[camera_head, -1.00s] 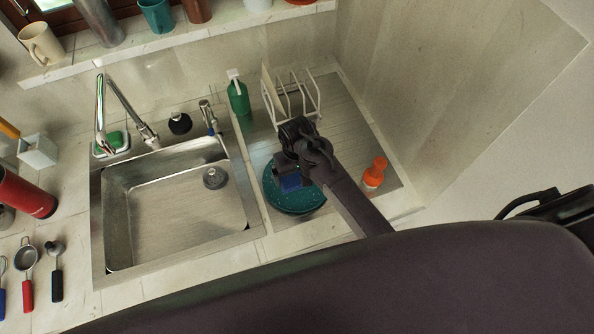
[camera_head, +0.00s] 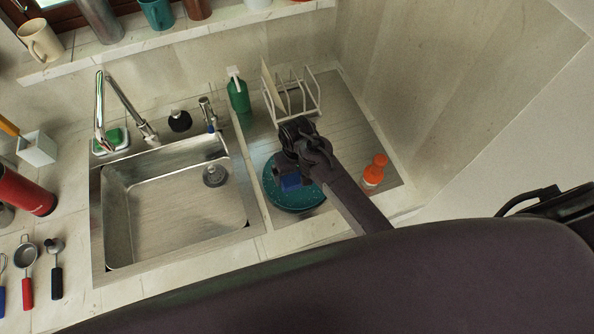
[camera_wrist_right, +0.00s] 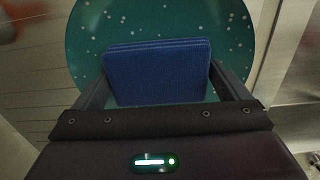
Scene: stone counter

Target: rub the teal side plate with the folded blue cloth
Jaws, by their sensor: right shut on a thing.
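The teal side plate (camera_head: 298,199), dark teal with pale speckles, lies on the drainboard to the right of the sink. It also fills much of the right wrist view (camera_wrist_right: 164,22). My right gripper (camera_head: 290,178) is over the plate, shut on the folded blue cloth (camera_wrist_right: 158,74). My left gripper is not in view.
A white rack (camera_head: 291,97) stands behind the plate, with a green bottle (camera_head: 238,96) beside it. An orange-topped bottle (camera_head: 374,171) stands right of my right arm. The sink basin (camera_head: 172,208) is to the left.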

